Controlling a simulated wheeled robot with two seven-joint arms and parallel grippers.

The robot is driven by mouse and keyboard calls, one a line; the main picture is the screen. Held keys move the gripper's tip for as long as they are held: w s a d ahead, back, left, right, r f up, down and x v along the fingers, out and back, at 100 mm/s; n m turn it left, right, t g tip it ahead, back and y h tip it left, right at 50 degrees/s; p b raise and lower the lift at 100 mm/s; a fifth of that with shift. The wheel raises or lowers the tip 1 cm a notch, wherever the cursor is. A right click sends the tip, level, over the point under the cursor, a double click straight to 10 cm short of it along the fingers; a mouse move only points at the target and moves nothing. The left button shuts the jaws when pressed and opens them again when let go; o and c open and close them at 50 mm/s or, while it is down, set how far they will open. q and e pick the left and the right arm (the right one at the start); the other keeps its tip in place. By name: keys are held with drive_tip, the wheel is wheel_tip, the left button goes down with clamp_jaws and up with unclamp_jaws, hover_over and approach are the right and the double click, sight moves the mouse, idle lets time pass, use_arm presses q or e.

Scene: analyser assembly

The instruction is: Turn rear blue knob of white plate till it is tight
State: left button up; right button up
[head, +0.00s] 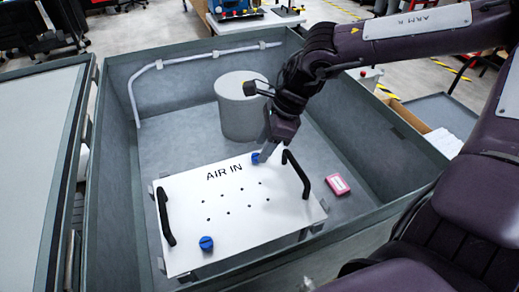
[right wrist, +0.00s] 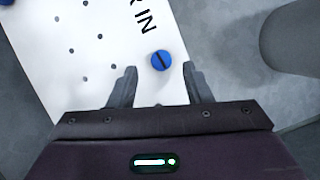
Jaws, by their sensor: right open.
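The white plate (head: 222,215) lettered "AIR IN" lies in the grey box, with a black handle at each side. Its rear blue knob (head: 256,157) is at the far edge, partly hidden by my gripper in the head view. In the right wrist view the rear knob (right wrist: 160,61) shows a dark slot across its top. The front blue knob (head: 206,243) is at the near edge. My right gripper (head: 263,155) is open and above the plate's rear edge. In the right wrist view its fingers (right wrist: 158,85) stand apart, with the knob slightly beyond their tips. My left gripper is out of view.
A grey cylinder (head: 240,107) stands behind the plate in the box. A pink small box (head: 338,185) lies on the floor right of the plate. A white pipe (head: 134,100) runs along the box's left and back walls. The black handles (head: 297,174) rise above the plate.

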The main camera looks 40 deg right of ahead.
sight(257, 156)
drive_tip(key=shift+x, duration=1.05)
drive_tip(key=shift+w+a+f, duration=0.15)
drive_tip(key=shift+f, duration=0.3)
drive_tip(key=shift+c, duration=0.4)
clamp_jaws()
drive_tip(key=m+b, duration=0.1)
drive_tip(key=b, duration=0.2)
drive_tip(key=shift+f, duration=0.3)
drive_tip(key=shift+r+m+b, duration=0.15)
drive_tip(key=shift+m+b, duration=0.15)
drive_tip(key=shift+b, duration=0.05)
drive_tip(key=shift+r+h, duration=0.15)
drive_tip(key=shift+h, duration=0.15)
